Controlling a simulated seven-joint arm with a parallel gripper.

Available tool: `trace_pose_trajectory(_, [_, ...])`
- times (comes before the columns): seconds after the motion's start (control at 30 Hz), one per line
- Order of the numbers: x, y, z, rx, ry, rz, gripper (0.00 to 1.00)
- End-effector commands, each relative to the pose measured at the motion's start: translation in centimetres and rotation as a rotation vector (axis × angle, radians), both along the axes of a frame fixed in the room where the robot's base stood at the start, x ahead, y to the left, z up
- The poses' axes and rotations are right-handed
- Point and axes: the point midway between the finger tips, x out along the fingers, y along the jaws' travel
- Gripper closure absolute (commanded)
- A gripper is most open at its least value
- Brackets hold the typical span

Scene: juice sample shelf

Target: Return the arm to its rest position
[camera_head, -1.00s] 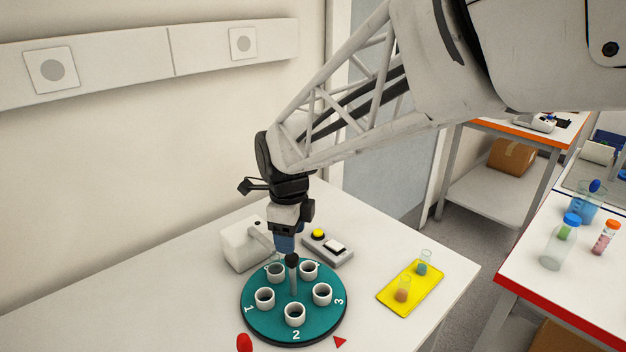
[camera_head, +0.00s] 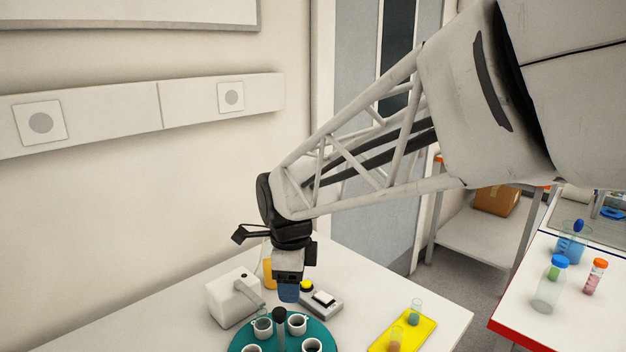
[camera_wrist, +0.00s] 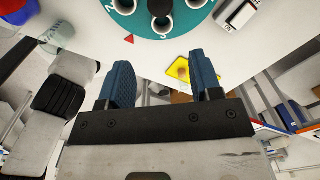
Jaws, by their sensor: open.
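My gripper (camera_head: 288,292) hangs from my arm just behind the teal round carousel (camera_head: 243,340) on the white table. In the wrist view my gripper (camera_wrist: 163,85) shows two blue fingers set wide apart with nothing between them. The carousel (camera_wrist: 137,27) is at the top of that view. It holds several white cups and has a black-topped post in the middle. Its lower part is cut off in the head view.
A white device (camera_head: 232,298) and a grey box with a yellow button (camera_head: 320,302) stand close by my gripper. A yellow tray (camera_head: 418,330) with two small vials lies at right. A red-edged table (camera_head: 515,335) with bottles stands further right.

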Motion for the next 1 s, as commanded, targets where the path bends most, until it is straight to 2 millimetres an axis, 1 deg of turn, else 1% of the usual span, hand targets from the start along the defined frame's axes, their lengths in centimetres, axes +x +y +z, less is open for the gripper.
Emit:
trace_pose_trajectory(0.03, [-0.3, -1.0, 0.3, 0.002, -0.007, 0.033, 0.41])
trace_pose_trajectory(0.27, [-2.3, -5.6, 1.3, 0.000, -0.042, 0.275, 0.41])
trace_pose_trajectory(0.5, [-5.1, -10.1, 1.9, -0.015, -0.079, 0.539, 0.41])
trace_pose_trajectory(0.7, [-7.6, -13.5, 2.2, -0.038, -0.108, 0.758, 0.41])
trace_pose_trajectory(1.0, [-11.7, -17.9, 2.0, -0.093, -0.146, 1.085, 0.41])
